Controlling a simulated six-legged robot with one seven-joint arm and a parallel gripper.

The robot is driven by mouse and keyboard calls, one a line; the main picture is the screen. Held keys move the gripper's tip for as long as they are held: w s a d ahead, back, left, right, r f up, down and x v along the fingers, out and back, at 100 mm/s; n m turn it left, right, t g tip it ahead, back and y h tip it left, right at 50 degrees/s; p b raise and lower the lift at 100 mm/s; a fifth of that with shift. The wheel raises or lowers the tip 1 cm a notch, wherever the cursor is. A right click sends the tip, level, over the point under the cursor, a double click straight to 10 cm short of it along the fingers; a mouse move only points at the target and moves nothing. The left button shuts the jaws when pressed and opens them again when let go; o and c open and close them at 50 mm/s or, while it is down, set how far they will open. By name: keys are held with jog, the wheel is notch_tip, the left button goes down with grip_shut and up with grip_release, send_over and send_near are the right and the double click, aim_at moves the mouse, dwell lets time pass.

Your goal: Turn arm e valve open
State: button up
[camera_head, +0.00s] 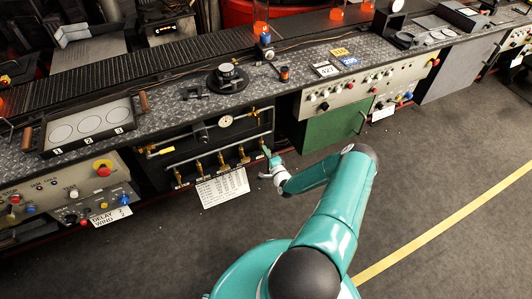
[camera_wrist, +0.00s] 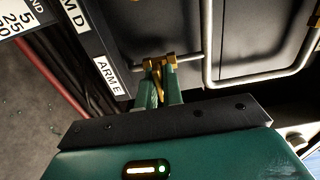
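The arm E valve (camera_wrist: 157,68) is a small brass valve on a pipe, beside a white label reading "ARM E" (camera_wrist: 109,75) in the wrist view. My gripper (camera_wrist: 160,88) has its two green fingers close on either side of the brass lever, with almost no gap showing. It looks shut on the lever, whose lower part is hidden between the fingers. In the head view my gripper (camera_head: 268,165) is at the right end of a row of brass valves (camera_head: 221,160) on a black panel. The arm E valve is mostly hidden there.
A label ending in "M D" (camera_wrist: 73,20) is beside "ARM E". A bent metal pipe or handle (camera_wrist: 208,60) is right of the valve. A white list (camera_head: 222,188) hangs below the valves. A green cabinet door (camera_head: 335,127) is to the right. The grey floor (camera_head: 425,175) is clear.

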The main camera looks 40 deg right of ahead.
jog(key=shift+n, duration=0.3)
grip_shut()
jog(key=n, duration=1)
jog(key=shift+n, duration=0.3)
jog(key=n, duration=0.4)
jog(key=shift+n, duration=1.7)
jog(key=o, duration=0.6)
grip_release()
jog(key=shift+c, duration=0.2)
